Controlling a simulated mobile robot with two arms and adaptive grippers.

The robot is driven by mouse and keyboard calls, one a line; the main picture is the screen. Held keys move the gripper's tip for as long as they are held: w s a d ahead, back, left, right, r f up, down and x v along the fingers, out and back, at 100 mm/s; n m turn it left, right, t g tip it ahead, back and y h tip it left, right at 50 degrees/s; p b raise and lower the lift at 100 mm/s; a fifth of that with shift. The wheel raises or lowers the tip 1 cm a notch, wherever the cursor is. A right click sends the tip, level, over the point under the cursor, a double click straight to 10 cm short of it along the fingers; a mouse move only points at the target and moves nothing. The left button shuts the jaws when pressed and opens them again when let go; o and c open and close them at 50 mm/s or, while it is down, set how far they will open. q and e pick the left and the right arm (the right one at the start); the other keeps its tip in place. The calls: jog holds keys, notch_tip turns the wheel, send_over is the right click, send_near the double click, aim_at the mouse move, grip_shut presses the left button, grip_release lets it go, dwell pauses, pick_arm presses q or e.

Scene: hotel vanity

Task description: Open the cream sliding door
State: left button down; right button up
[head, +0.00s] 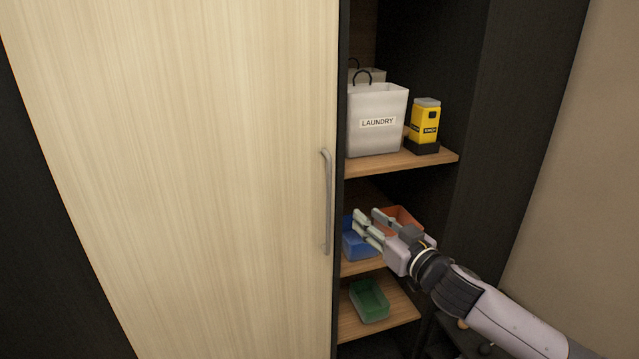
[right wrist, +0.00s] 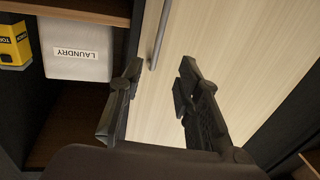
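The cream sliding door (head: 190,170) is a tall, light wood-grain panel filling the left half of the head view. A grey vertical bar handle (head: 327,203) is near its right edge. My right gripper (head: 366,215) is open and empty, right of the handle and apart from it, in front of the open shelves. In the right wrist view the door (right wrist: 225,45) lies beyond the two spread fingers (right wrist: 159,76), and the handle (right wrist: 160,38) shows at the top, beyond the gap between them. My left gripper is not in view.
Right of the door, open shelves hold a white laundry bin (head: 377,118), a yellow-and-black box (head: 425,122), and blue (head: 357,243), orange (head: 398,218) and green (head: 369,301) trays. A dark side panel (head: 505,130) bounds the shelves on the right.

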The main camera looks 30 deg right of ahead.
aim_at(330, 188)
jog(key=w+p, duration=0.1)
jog(key=w, duration=0.4)
jog(key=w+p, duration=0.2)
jog(key=w, duration=0.4)
jog(key=w+p, duration=0.1)
jog(key=w, duration=0.4)
jog(key=shift+w+d, duration=0.15)
jog(key=shift+d, duration=0.15)
jog(key=shift+w+p, duration=0.35)
jog(key=shift+w, duration=0.15)
grip_shut()
